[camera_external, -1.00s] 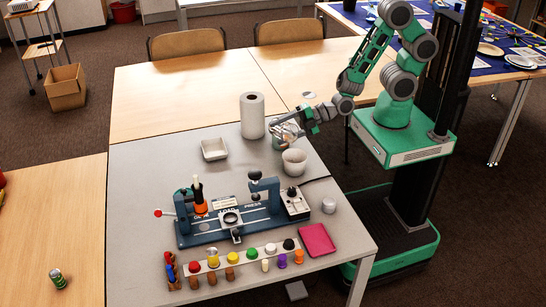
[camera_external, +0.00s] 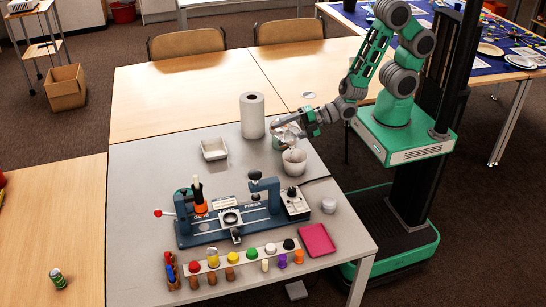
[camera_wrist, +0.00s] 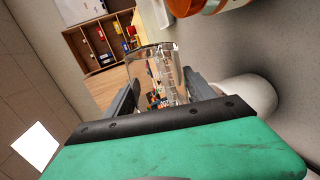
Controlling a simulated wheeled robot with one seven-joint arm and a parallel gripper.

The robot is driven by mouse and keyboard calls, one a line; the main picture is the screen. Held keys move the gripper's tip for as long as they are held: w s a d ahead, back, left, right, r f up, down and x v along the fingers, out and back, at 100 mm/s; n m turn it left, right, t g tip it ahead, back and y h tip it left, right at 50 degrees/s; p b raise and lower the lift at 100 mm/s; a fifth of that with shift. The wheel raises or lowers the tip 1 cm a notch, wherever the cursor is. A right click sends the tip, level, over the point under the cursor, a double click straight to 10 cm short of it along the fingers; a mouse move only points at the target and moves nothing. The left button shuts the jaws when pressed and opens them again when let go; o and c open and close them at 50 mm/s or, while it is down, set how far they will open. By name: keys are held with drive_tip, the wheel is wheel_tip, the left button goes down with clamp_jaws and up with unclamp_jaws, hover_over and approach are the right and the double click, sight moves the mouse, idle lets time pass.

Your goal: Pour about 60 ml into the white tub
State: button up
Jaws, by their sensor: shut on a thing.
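The white tub (camera_external: 294,167) stands upright on the grey table, just below my gripper in the outside view. My gripper (camera_external: 296,132) is shut on a clear beaker (camera_wrist: 158,76) with printed graduation marks. The beaker is held close above the tub's far side; in the outside view it is small and partly hidden, so its tilt and liquid level cannot be told. In the wrist view the beaker sits between the two fingers, and a white rounded thing (camera_wrist: 252,96), perhaps the tub, shows beyond the right finger.
A paper roll (camera_external: 252,116) and a shallow white dish (camera_external: 214,150) stand left of my gripper.

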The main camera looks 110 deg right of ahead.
drive_tip(key=shift+a+r+b, duration=0.15)
drive_tip(key=shift+b, duration=0.25)
drive_tip(key=shift+a+r+n+t+h+b, duration=0.1)
drive_tip(key=shift+r+n+t+h+b, duration=0.3)
drive_tip(key=shift+b, duration=0.85)
